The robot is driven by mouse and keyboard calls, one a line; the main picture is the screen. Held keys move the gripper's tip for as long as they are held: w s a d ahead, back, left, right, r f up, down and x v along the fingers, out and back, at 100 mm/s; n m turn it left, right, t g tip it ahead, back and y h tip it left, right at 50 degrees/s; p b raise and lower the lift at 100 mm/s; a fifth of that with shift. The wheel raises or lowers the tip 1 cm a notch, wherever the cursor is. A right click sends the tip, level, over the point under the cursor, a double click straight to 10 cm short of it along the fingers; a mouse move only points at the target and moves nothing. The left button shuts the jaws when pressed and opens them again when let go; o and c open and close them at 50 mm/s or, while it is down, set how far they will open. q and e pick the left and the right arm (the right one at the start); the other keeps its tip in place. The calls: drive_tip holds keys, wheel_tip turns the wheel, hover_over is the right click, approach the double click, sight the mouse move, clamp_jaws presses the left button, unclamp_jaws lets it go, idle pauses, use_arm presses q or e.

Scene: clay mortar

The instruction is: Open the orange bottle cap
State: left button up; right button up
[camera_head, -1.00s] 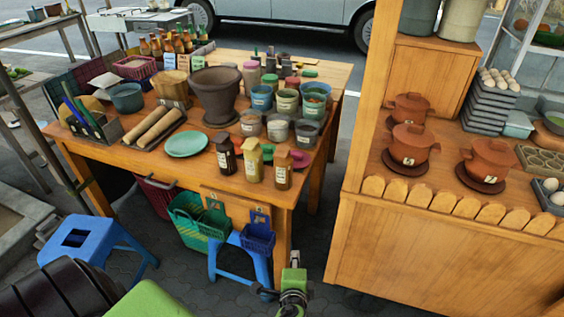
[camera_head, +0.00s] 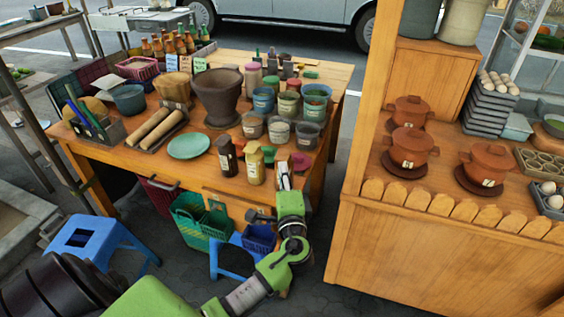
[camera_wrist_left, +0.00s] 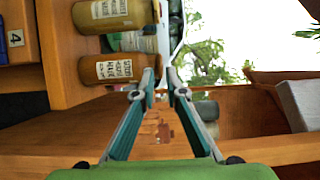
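Three bottles with pale labels stand along the table's front edge: a dark brown one (camera_head: 227,157), a yellow one (camera_head: 255,168), and an amber-orange one at the right, now mostly hidden behind my left gripper (camera_head: 285,172). In the left wrist view two labelled bottles lie sideways in the picture: a yellowish one (camera_wrist_left: 108,13) at the top and an amber one (camera_wrist_left: 108,69) below. The left gripper's fingers (camera_wrist_left: 161,76) are apart with a gap between them, just right of the lower bottle's top end. My right gripper is out of view.
A teal plate (camera_head: 188,146), a large dark pot (camera_head: 217,95) and several jars crowd the table behind the bottles. A wooden counter (camera_head: 430,240) with clay pots stands at the right. Blue stools and baskets (camera_head: 188,222) are below the table's front.

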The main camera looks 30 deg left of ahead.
sight(283, 155)
use_arm(q)
drive_tip(key=x, duration=0.3)
drive_tip(key=shift+w+a, duration=0.2)
clamp_jaws()
